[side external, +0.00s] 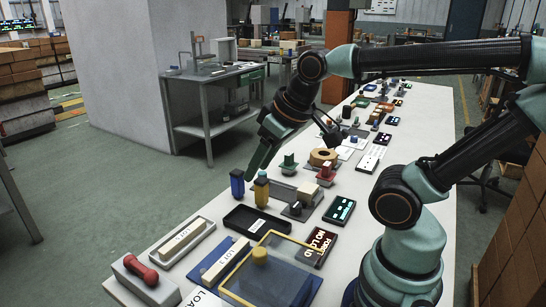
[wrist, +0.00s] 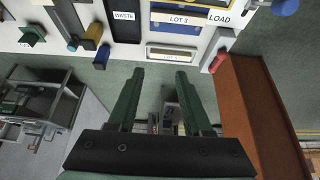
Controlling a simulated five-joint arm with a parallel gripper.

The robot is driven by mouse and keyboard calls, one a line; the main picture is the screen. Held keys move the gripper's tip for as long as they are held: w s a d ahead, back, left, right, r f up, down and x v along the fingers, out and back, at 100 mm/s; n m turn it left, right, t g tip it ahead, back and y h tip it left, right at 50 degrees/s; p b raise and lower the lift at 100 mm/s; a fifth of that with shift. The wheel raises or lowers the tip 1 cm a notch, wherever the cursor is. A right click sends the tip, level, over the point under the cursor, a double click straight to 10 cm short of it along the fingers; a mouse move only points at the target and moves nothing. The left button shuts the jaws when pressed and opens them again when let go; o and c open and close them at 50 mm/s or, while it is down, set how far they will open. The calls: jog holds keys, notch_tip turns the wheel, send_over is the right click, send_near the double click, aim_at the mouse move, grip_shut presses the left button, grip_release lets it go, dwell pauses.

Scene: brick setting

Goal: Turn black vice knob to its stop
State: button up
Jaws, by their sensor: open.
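A small dark knob-like part (side external: 296,208) stands on a grey plate on the bench in the side view; it looks like the black vice knob, but it is too small to be sure. I cannot make it out in the wrist view. My gripper (side external: 251,176) is open and empty, with green fingers pointing down at the bench's left edge, apart from the dark knob and to its upper left.
A green knob-like piece (side external: 288,164), a red-topped piece (side external: 326,173) and a tape roll (side external: 323,157) crowd behind. A black tray (side external: 232,219) and a red dumbbell-shaped piece (side external: 141,270) lie in front.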

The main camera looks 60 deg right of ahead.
jog(key=o, duration=0.3)
jog(key=shift+o, duration=0.6)
jog(key=shift+w+d, duration=0.1)
jog(key=shift+d, duration=0.05)
jog(key=n+g, duration=0.6)
jog(key=n, duration=0.9)
send_over(296, 205)
notch_tip(296, 205, down, 12)
notch_tip(296, 205, down, 11)
grip_shut()
